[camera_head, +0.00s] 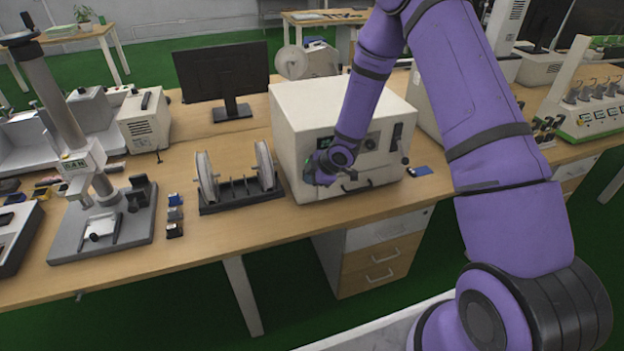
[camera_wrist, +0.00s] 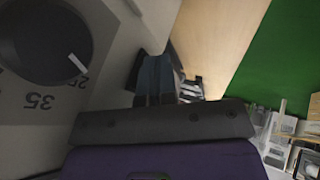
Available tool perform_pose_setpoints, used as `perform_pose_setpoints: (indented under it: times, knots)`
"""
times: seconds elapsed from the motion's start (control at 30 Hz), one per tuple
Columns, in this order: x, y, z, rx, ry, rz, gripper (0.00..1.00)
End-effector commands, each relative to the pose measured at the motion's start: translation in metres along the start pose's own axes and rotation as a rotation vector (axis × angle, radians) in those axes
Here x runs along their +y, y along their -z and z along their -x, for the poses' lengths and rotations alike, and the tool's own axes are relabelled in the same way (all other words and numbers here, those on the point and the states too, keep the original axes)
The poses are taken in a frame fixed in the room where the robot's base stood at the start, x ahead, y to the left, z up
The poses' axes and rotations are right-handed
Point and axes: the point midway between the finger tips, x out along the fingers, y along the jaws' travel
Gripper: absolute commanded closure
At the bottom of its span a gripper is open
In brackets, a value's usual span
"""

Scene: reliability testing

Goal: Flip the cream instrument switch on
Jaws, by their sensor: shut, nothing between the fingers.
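The cream instrument (camera_head: 302,103) is a box standing on the wooden bench in the middle of the head view. Its front panel has dark dials and a dark upright part (camera_head: 397,137) at the right; I cannot tell if that part is the switch. My gripper (camera_head: 318,173) is at the lower left of this front, partly hidden by my arm. In the wrist view the fingers (camera_wrist: 155,78) are together and empty, close to the pale panel. A large dark dial (camera_wrist: 45,40) marked "35" is left of them. I see no clear switch at the fingertips.
A rack with upright discs (camera_head: 240,192) stands just left of the instrument. A monitor (camera_head: 222,78) is behind it to the left. A small blue item (camera_head: 420,171) lies by its right front corner.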

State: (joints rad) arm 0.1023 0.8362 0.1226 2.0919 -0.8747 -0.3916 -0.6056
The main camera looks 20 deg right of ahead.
Motion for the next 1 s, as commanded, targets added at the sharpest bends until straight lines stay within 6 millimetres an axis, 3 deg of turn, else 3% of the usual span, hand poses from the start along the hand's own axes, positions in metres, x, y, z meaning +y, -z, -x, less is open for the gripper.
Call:
perform_pose_setpoints:
  times: [0.53, 1.0]
  knots:
    - [0.008, 0.007, 0.013, 0.001, -0.004, 0.0, 1.0]
    - [0.009, 0.009, 0.013, 0.002, -0.004, 0.001, 1.0]
